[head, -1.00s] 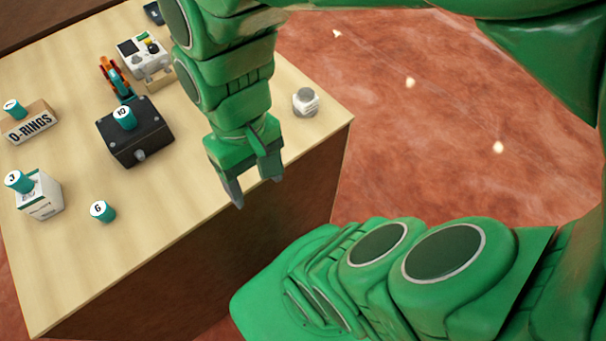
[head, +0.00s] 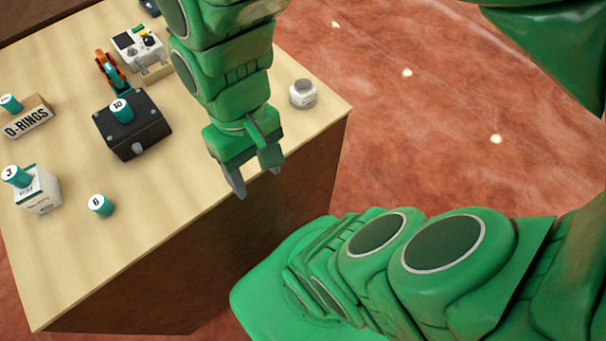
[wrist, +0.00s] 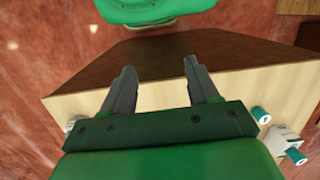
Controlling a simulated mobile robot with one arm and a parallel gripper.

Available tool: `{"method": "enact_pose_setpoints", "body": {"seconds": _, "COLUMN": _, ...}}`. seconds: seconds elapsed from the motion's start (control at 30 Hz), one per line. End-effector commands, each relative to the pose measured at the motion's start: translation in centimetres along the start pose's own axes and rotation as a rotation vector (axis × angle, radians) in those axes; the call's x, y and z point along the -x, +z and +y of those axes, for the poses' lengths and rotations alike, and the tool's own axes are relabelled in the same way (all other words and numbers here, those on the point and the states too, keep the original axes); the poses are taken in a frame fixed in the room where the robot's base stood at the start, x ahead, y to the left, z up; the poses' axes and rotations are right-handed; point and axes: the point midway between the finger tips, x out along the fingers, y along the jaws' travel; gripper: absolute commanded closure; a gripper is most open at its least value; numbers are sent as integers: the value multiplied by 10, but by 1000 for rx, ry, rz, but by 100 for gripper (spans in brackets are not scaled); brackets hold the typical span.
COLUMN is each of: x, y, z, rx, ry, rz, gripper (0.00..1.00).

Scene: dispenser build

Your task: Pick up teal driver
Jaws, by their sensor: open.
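I cannot clearly make out which thing is the teal driver. An orange and teal object (head: 108,69) lies at the back of the table, beside the grey box with buttons; its shape is unclear. Teal cylinders with numbered white ends also show: number 10 (head: 122,110) on a black box, number 3 (head: 16,176) on a white carton, and number 6 (head: 101,205) alone on the table. My gripper (head: 257,180) points down by the table's near right edge, open and empty. In the wrist view its two fingers (wrist: 159,68) are apart with nothing between them.
The wooden table (head: 75,262) has free room at its near side. The black box (head: 150,125), grey button box (head: 141,46), O-RINGS box (head: 28,122) and white carton (head: 40,192) stand on it.

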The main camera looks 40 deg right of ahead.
Motion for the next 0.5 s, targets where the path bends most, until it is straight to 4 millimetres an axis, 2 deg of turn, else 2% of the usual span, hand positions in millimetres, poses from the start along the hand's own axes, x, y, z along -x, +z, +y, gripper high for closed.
{"method": "enact_pose_setpoints", "body": {"seconds": 0.03, "x": 3, "y": 0, "z": 18, "rx": -51, "ry": 53, "rz": 10, "gripper": 49}}
{"method": "enact_pose_setpoints", "body": {"seconds": 0.37, "x": 5, "y": -2, "z": 24, "rx": -69, "ry": 71, "rz": 14, "gripper": 50}}
{"method": "enact_pose_setpoints", "body": {"seconds": 0.5, "x": 14, "y": -18, "z": 24, "rx": -67, "ry": 72, "rz": 18, "gripper": 50}}
